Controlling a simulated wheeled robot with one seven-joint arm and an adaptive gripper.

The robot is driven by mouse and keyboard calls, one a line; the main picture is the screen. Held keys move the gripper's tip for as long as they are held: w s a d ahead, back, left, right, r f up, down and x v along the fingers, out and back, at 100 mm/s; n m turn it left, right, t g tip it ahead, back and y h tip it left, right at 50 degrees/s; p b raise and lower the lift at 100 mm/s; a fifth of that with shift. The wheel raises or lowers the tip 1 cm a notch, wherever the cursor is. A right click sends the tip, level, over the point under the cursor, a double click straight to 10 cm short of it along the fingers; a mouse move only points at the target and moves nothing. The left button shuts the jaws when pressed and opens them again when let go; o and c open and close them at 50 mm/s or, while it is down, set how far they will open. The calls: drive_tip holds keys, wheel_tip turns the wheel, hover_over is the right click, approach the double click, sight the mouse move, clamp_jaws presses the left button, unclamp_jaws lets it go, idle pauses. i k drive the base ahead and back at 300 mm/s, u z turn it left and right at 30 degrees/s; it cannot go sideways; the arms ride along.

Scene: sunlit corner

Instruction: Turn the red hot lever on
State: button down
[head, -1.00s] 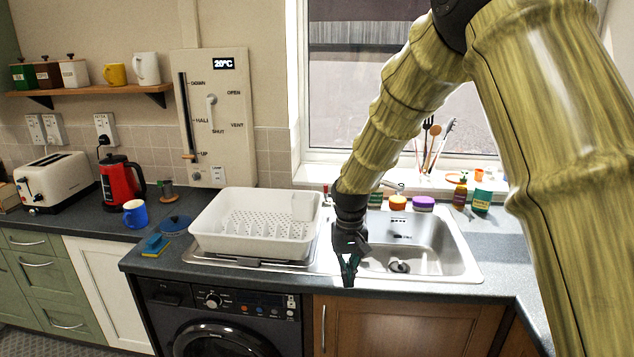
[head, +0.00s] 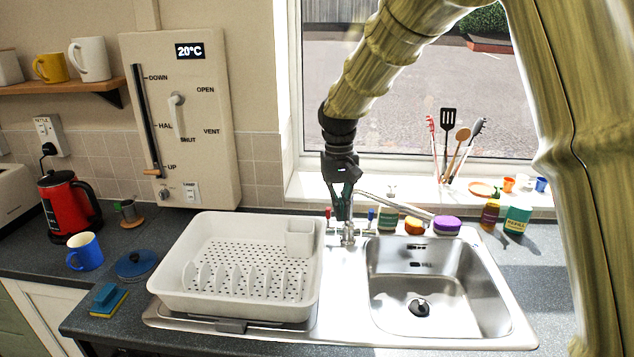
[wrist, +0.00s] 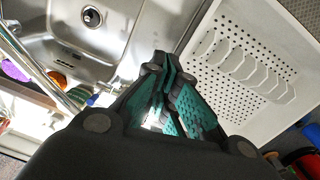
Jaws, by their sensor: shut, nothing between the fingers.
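The red hot lever (head: 328,213) is a small red-topped handle on the left of the chrome tap (head: 348,238), behind the sink. The blue-topped cold lever (head: 371,214) stands on the tap's right. My gripper (head: 342,214) is shut and empty, pointing down between the two levers, just right of the red one. I cannot tell whether it touches the red lever. In the wrist view my gripper (wrist: 163,75) has its fingers together. The spout (wrist: 45,78) shows at left there, and I cannot make out the red lever.
A white dish rack (head: 180,275) stands left of the steel sink (head: 440,300). A utensil holder group (head: 452,150) is on the sill.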

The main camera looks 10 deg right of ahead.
sight(330, 229)
drive_tip(key=i, duration=0.9)
drive_tip(key=z, duration=0.05)
